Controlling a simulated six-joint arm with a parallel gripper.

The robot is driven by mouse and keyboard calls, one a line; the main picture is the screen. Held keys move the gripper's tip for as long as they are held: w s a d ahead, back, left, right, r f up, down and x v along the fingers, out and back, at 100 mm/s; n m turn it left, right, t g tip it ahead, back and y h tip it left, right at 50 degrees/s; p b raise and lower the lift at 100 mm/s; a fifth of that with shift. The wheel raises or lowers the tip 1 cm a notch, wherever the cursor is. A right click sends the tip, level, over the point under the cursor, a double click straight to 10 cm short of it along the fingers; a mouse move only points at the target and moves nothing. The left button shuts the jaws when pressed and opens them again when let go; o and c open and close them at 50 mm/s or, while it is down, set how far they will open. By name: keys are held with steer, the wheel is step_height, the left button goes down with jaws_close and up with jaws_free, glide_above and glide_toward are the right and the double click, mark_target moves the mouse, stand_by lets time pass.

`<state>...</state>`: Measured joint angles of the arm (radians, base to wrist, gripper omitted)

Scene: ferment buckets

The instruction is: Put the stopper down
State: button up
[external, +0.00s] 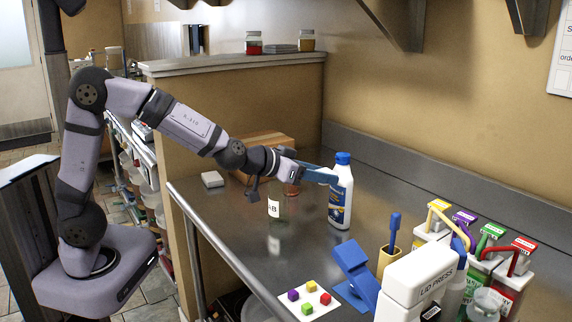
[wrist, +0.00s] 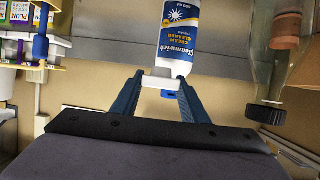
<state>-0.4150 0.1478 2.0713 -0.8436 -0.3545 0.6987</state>
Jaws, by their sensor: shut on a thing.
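My gripper (wrist: 160,82) is shut, with its blue fingers on either side of a small pale block, the stopper (wrist: 158,82), at the fingertips in the wrist view. In the external view my gripper (external: 332,178) is raised above the steel counter, close by the white cleaner bottle (external: 341,205) with a blue cap. I cannot make out the stopper there. The bottle (wrist: 180,35) shows upside down beyond the fingertips in the wrist view; I cannot tell whether anything touches it.
A labelled glass jar (external: 273,208) stands below my wrist. Coloured cubes lie on a white board (external: 300,310) near the front. A white lid press (external: 405,285), blue stand (external: 355,270) and several bins (external: 505,275) crowd the right. The steel counter (external: 240,235) has bare room at left.

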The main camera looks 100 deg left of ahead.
steer(key=s+a+r+n+g+y, duration=0.2)
steer(key=s+a+n+g, duration=0.1)
steer(key=s+a, duration=0.55)
steer(key=s+a+r+n+g+y, duration=0.2)
steer(key=s+a+n+g, duration=0.1)
steer(key=s+a, duration=0.55)
steer(key=shift+m+t, duration=0.3)
steer(key=shift+t, duration=0.3)
steer(key=shift+s+f+p, duration=0.5)
steer(key=shift+s+f, duration=0.8)
steer(key=shift+f, duration=2)
steer(key=shift+s+f+p, duration=0.55)
steer(key=shift+s+f, duration=0.8)
steer(key=shift+f, duration=1.95)
steer(key=shift+s+f+p, duration=0.5)
steer(key=shift+s+f, duration=0.8)
steer(key=shift+f, duration=2)
steer(key=shift+f, duration=0.25)
steer(key=o, duration=1.1)
steer(key=shift+c, duration=0.2)
